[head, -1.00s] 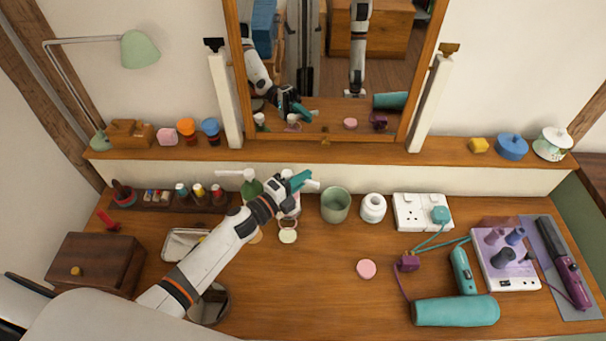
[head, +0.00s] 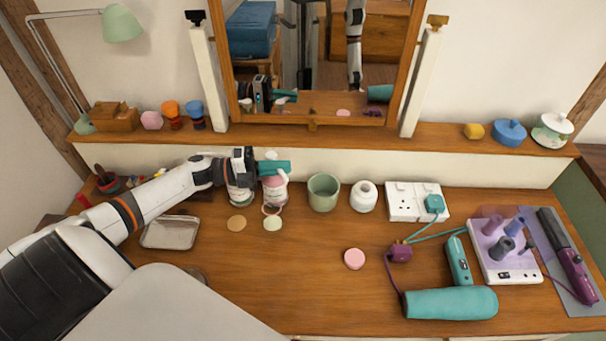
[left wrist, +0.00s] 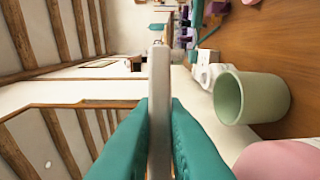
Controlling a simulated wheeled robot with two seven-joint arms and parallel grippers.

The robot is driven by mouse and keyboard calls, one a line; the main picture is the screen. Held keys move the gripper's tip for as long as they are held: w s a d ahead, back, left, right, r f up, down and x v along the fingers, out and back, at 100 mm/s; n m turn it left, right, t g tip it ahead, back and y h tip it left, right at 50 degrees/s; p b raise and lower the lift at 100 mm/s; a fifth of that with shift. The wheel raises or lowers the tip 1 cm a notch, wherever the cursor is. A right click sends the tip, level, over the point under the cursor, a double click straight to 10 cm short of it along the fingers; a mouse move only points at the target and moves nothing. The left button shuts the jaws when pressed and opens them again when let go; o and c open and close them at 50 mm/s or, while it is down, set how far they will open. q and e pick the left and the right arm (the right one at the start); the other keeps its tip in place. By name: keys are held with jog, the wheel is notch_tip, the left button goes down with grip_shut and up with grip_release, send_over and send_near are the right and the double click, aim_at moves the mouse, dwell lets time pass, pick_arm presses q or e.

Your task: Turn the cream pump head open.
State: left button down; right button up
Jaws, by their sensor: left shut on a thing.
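My left gripper (head: 284,168), with teal fingers, reaches in from the left at the back of the dresser. It is level with the top of a pink bottle (head: 274,192), the cream pump. In the left wrist view the teal fingers (left wrist: 158,125) are shut on a pale, narrow bar, the pump head (left wrist: 159,75). The pink bottle's body (left wrist: 280,160) shows at the lower right there. In the head view the fingers hide most of the pump head, so I cannot tell how far it is turned. My right gripper is not directly in view.
A second bottle (head: 240,194) stands close on the left, under my wrist. A green cup (head: 323,193) and a white jar (head: 363,196) stand to the right. A metal tray (head: 171,232) lies front left. The mirror (head: 310,80) rises behind. The front middle is mostly clear.

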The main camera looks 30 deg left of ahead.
jog(key=shift+d+f, duration=0.15)
jog(key=shift+d, duration=0.1)
jog(key=shift+a, duration=0.2)
pick_arm(q)
jog(key=c, duration=1.5)
grip_release()
jog(key=shift+o, duration=0.2)
pick_arm(e)
jog(key=shift+a, duration=0.4)
pick_arm(q)
jog(key=b+v, duration=0.2)
jog(key=v, duration=1)
pick_arm(e)
jog(key=shift+d+f, duration=0.2)
jog(key=shift+f, duration=0.35)
jog(key=shift+d+f, duration=0.2)
jog(key=shift+f, duration=0.35)
pick_arm(q)
jog(key=shift+c, duration=0.4)
